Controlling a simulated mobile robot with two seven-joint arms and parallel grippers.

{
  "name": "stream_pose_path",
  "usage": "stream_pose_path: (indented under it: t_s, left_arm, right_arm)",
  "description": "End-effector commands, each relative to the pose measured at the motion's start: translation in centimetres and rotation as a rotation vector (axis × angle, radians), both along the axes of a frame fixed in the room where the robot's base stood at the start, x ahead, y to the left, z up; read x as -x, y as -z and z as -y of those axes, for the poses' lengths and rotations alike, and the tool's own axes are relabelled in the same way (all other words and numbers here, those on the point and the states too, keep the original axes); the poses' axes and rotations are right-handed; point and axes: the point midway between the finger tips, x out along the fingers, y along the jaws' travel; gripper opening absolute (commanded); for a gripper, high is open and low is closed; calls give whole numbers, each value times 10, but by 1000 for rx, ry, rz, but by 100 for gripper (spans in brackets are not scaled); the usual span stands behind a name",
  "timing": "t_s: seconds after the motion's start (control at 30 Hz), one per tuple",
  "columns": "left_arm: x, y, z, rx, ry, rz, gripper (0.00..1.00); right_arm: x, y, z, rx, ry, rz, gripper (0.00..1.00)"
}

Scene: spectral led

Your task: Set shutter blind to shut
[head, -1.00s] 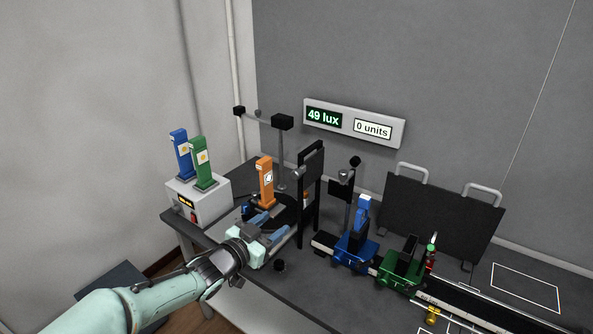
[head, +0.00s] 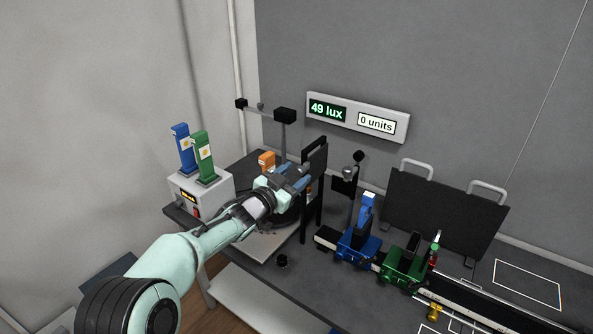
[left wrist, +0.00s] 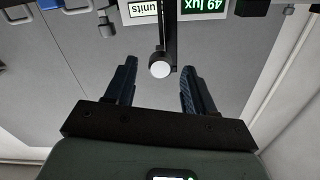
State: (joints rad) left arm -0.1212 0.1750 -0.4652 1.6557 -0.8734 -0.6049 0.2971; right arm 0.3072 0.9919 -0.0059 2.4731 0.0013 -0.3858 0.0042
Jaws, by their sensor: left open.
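The shutter (head: 314,165) is a tall black frame on the bench in the head view. Its dark blind panel fills the upper part between the posts, with a gap below. My left gripper (head: 294,176) is open beside the frame's left side, over the dark turntable, and hides part of the frame. In the left wrist view a round pale knob (left wrist: 159,67) on a black upright shows between the two open fingers. I cannot tell whether the fingers touch it. My right gripper is not in view.
An orange block (head: 266,160) stands just behind my left gripper. Blue (head: 181,150) and green (head: 203,158) blocks stand on a white box at the left. A rail with blue (head: 361,238) and green (head: 402,262) carriages lies right of the shutter. The display (head: 357,117) reads 49 lux.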

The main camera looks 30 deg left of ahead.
Motion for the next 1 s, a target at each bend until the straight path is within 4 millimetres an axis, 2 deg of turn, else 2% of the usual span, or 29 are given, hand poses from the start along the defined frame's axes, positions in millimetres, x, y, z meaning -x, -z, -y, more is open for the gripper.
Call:
stream_pose_path:
  t_s: [0.2, 0.47, 0.6, 0.63, 0.83, 1.0]
  left_arm:
    - [-14, 0, 1, 0, 0, 1, 54]
    - [-14, 0, 1, 0, 0, 0, 54]
    - [-14, 0, 1, 0, 0, 0, 9]
    - [-14, 0, 1, 0, 0, 0, 0]
    - [-14, 5, 1, 0, 0, -1, 0]
    - [-13, 38, 1, 1, 0, -5, 0]
  right_arm:
    - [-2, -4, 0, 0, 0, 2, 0]
    - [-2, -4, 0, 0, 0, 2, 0]
    - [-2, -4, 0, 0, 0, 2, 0]
    - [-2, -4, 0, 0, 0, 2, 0]
    - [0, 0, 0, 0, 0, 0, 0]
    - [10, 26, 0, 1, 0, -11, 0]
